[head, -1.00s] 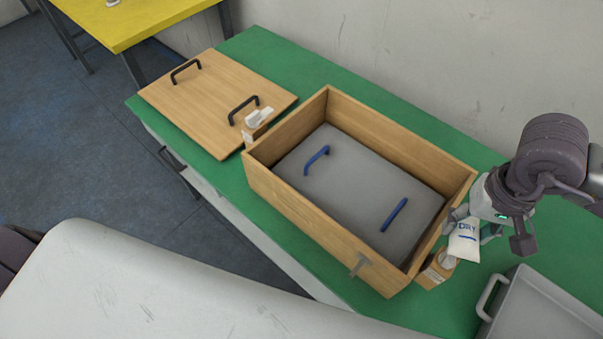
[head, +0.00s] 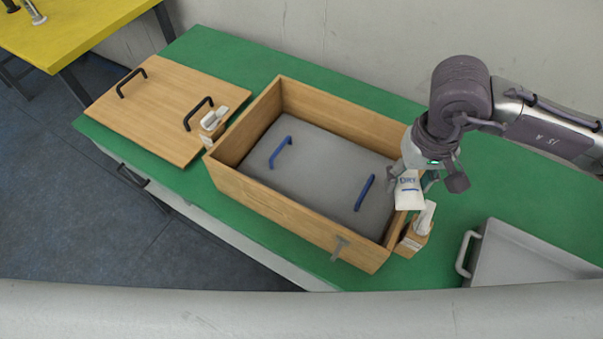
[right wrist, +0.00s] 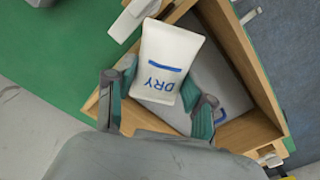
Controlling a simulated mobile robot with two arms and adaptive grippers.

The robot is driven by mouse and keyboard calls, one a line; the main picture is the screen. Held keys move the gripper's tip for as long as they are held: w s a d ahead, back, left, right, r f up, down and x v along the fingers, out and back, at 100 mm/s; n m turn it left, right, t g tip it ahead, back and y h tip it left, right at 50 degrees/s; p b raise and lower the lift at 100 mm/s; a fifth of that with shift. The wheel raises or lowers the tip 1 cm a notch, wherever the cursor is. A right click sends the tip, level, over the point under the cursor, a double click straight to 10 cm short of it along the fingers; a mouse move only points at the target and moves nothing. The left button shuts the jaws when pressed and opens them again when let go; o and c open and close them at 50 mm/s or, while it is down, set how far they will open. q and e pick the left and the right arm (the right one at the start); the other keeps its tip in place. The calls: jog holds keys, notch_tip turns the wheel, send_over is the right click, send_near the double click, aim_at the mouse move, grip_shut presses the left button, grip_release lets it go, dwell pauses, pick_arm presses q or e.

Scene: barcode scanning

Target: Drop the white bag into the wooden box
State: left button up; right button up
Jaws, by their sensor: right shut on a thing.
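The white bag (head: 409,188), marked "DRY" in blue, is held in my right gripper (head: 413,178). The gripper is shut on it. In the head view the bag hangs over the right end of the wooden box (head: 285,215). In the right wrist view the bag (right wrist: 168,62) sits between the two teal-padded fingers (right wrist: 155,95), with the box (right wrist: 245,60) below it. The box is open at the top. A grey panel (head: 320,175) with two blue handles lies inside it. My left gripper is not in view.
A wooden lid (head: 165,105) with two black handles lies left of the box on the green table (head: 330,85). Small white-topped dispensers stand at the box's left end (head: 213,120) and right end (head: 420,225). A grey metal tray (head: 530,255) lies at the right.

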jog(key=w+a+r+p, duration=0.1)
jog(key=w+a+p, duration=1.1)
jog(key=w+p, duration=0.15)
jog(key=shift+w+a+f+b, duration=0.15)
jog(key=shift+f+b, duration=0.3)
jog(key=shift+f, duration=0.5)
jog(key=shift+w+d+f+b, duration=0.15)
jog(key=shift+f+b, duration=0.25)
jog(key=shift+f, duration=0.55)
jog(key=shift+w+a+f+b, duration=0.2)
jog(key=shift+f+b, duration=0.25)
jog(key=shift+f, duration=0.5)
jog(key=o, duration=1.2)
notch_tip(320, 180, up, 12)
jog(key=shift+r, duration=0.1)
